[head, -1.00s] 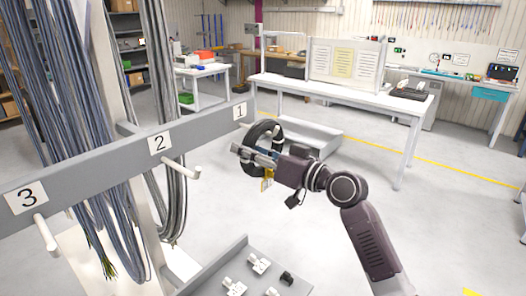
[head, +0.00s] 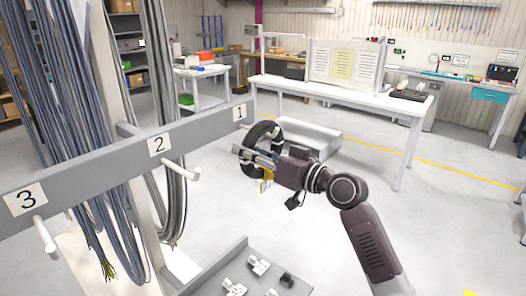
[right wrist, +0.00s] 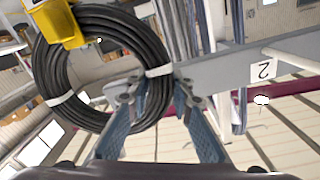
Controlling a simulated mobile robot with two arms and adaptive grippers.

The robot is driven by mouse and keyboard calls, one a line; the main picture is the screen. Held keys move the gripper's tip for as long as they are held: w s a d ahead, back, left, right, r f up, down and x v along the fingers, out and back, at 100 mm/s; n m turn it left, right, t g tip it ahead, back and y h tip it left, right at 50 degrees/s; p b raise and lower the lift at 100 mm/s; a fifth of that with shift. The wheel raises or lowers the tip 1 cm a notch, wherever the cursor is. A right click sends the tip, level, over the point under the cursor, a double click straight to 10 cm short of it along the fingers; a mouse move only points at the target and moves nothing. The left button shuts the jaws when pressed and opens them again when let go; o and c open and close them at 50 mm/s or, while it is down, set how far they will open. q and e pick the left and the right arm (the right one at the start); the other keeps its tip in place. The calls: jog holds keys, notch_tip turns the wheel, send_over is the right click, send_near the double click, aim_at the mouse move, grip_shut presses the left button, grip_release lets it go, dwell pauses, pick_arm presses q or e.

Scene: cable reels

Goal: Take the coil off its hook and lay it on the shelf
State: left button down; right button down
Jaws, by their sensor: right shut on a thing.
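The black cable coil (head: 262,133) is near hook 1 (head: 243,126) on the grey rail. In the right wrist view the coil (right wrist: 98,28) shows white ties and a yellow part (right wrist: 60,22) at its rim. My right gripper (head: 262,158) is shut on the coil's rim, with its fingers (right wrist: 165,100) on either side of it. I cannot tell whether the coil still touches hook 1. The shelf is not clearly identified; a grey-edged tray (head: 212,267) with several small parts lies at the bottom. My left gripper is not in view.
Hooks 2 (head: 185,173) and 3 (head: 46,235) stick out from the rail (head: 100,170), with hanging grey cables (head: 70,110) behind. A white table (head: 345,98) and a low white platform (head: 308,138) stand beyond the coil. Clear floor lies on the right.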

aim_at(248, 140)
jog(key=shift+r, duration=0.25)
jog(key=shift+r+p, duration=1.45)
jog(key=shift+r, duration=0.7)
jog(key=shift+d, duration=0.15)
jog(key=shift+v, duration=1.4)
jog(key=shift+s, duration=0.1)
jog(key=shift+b+v, duration=0.4)
jog(key=shift+v, duration=1.8)
jog(key=shift+d+f, duration=0.1)
